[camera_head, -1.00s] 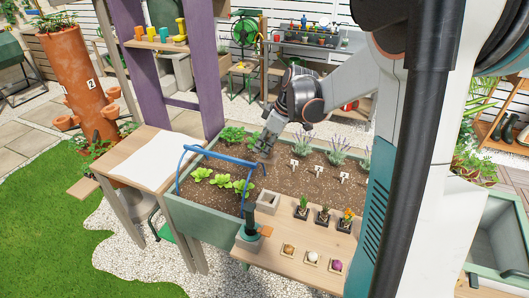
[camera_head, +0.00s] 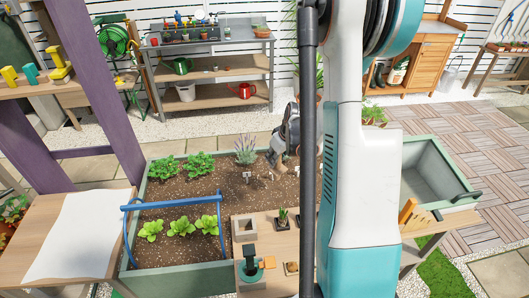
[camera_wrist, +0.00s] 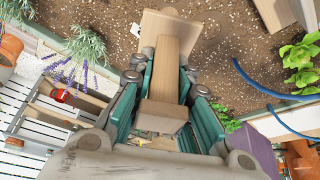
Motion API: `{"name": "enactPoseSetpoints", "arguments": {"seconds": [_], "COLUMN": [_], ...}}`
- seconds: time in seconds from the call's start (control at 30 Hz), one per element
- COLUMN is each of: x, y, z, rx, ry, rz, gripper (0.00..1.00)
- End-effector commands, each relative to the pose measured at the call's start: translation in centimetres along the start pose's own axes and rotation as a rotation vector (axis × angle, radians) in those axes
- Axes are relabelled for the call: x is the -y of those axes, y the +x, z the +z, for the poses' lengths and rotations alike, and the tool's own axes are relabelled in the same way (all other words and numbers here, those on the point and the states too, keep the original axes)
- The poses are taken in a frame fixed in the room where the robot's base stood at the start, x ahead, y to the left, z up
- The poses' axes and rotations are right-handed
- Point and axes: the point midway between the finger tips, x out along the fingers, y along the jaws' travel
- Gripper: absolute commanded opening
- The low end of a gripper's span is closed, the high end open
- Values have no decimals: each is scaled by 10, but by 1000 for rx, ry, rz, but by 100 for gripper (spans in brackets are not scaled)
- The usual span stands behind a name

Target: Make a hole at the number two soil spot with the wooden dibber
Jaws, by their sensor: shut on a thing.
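The wooden dibber (camera_wrist: 167,70) is clamped between the teal finger pads of my gripper (camera_wrist: 167,62) in the wrist view. It is a pale wooden piece with a broader wooden part beyond the fingertips. In the head view my gripper (camera_head: 282,152) is over the right part of the soil bed (camera_head: 200,190), partly hidden behind my arm. A small white marker (camera_head: 247,175) stands in the soil left of it; its number is too small to read. A white marker (camera_wrist: 136,30) also shows left of the dibber in the wrist view. The dibber's contact with the soil cannot be told.
Lavender (camera_head: 245,150) stands just left of my gripper. My arm hides the bed's right side.

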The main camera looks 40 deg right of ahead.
Motion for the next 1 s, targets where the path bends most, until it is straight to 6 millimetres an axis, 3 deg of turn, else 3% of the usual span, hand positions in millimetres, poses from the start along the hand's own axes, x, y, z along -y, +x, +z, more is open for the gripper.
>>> {"name": "enactPoseSetpoints", "arguments": {"seconds": [0.27, 0.8, 1.0], "x": [0, 0, -1], "y": [13, 66, 74], "z": [6, 28, 31], "rx": [0, 0, 0], "ry": [3, 2, 2], "rz": [1, 1, 1], "gripper": [0, 0, 0]}}
